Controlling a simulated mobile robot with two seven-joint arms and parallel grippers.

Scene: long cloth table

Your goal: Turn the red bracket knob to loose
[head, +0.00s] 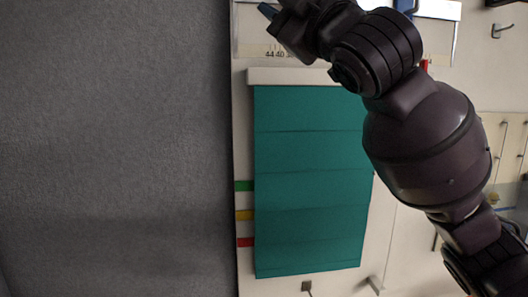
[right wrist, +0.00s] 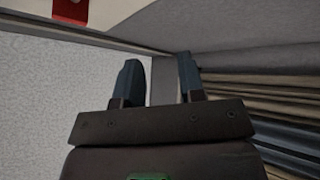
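My right gripper (right wrist: 158,72) is open in the right wrist view, with its two dark fingers apart and nothing between them. In the head view my right arm comes in from the right and its gripper (head: 270,11) reaches the top edge, near the upper left of a pale board. A small red part (head: 424,66) shows beside my arm, mostly hidden behind it. A red piece (right wrist: 70,12) on a white surface shows at the top left of the right wrist view, apart from the fingers. I cannot tell whether either is the bracket knob. My left gripper is out of view.
A teal pleated blind (head: 310,180) hangs below a white rail (head: 290,76). Green (head: 244,186), yellow (head: 244,215) and red (head: 245,242) tabs stand at its left edge. A blue part (head: 405,6) is at the top. Grey surface (head: 110,150) fills the left.

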